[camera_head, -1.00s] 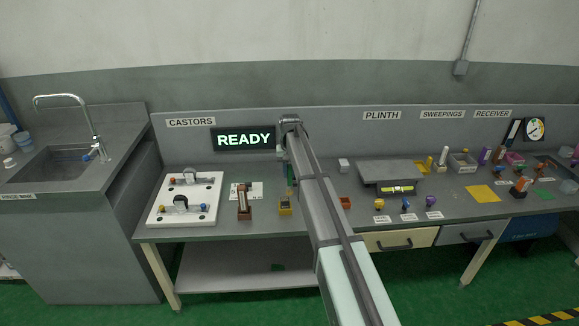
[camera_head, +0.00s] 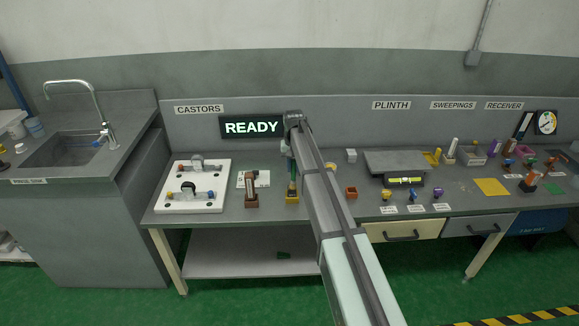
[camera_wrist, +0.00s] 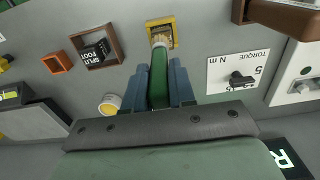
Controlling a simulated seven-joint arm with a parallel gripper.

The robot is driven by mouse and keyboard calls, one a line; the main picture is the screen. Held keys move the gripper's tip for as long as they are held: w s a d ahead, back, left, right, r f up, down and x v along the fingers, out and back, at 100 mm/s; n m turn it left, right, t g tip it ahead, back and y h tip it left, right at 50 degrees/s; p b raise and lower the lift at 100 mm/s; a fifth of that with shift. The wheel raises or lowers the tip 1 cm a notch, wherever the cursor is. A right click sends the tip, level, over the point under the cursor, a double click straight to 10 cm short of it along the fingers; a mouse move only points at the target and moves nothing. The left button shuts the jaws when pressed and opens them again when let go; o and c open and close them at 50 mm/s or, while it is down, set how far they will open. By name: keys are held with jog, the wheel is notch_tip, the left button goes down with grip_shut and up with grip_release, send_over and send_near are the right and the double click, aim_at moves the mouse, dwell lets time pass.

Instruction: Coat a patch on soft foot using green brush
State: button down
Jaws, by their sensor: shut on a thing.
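My gripper (camera_wrist: 160,78) is shut on the green brush (camera_wrist: 159,70), whose pale bristles point away from the gripper. The bristle end lies over the near side of the yellow pot (camera_wrist: 161,21) in the wrist view; I cannot tell whether it touches the contents. The head view shows the brush (camera_head: 292,183) upright just above or in the yellow pot (camera_head: 292,199). A black block lettered "FOOT" (camera_wrist: 95,51), its first word hard to read, sits in a brown square frame (camera_wrist: 83,40) to the left in the wrist view. My arm hides it in the head view.
An orange open box (camera_wrist: 57,63) and a round yellow-rimmed white item (camera_wrist: 110,104) lie nearby. A torque card (camera_wrist: 238,70) and a white castor plate (camera_head: 195,207) lie on the other side. A scale (camera_head: 405,180) stands right of my arm. The sign (camera_head: 252,127) reads READY.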

notch_tip(320, 180, up, 8)
jog(key=d, duration=0.1)
jog(key=shift+d, duration=0.2)
dwell(0.5)
jog(key=shift+f, duration=0.15)
dwell(0.7)
